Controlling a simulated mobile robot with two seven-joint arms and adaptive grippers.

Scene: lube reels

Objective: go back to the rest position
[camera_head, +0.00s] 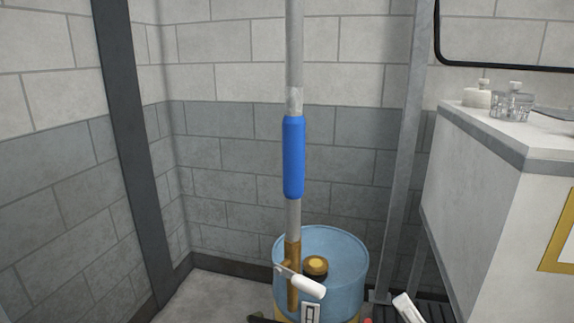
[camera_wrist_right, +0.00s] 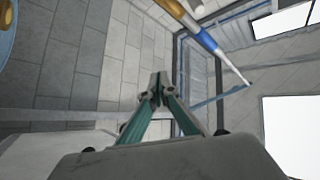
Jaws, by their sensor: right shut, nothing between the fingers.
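My right gripper (camera_wrist_right: 158,84) shows in the right wrist view, its two green-sided fingers meeting at the tips. It is shut and empty, with clear space around the tips. In the head view I cannot make out its fingertips for certain; only a few light parts show at the bottom edge. My left gripper is in neither view.
A grey vertical pipe with a blue sleeve (camera_head: 294,158) rises by a blue drum (camera_head: 345,250). A white-handled lever (camera_head: 308,287) sits low on it. A white cabinet (camera_head: 480,190) bearing bottles stands right. A dark post (camera_head: 130,150) stands left.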

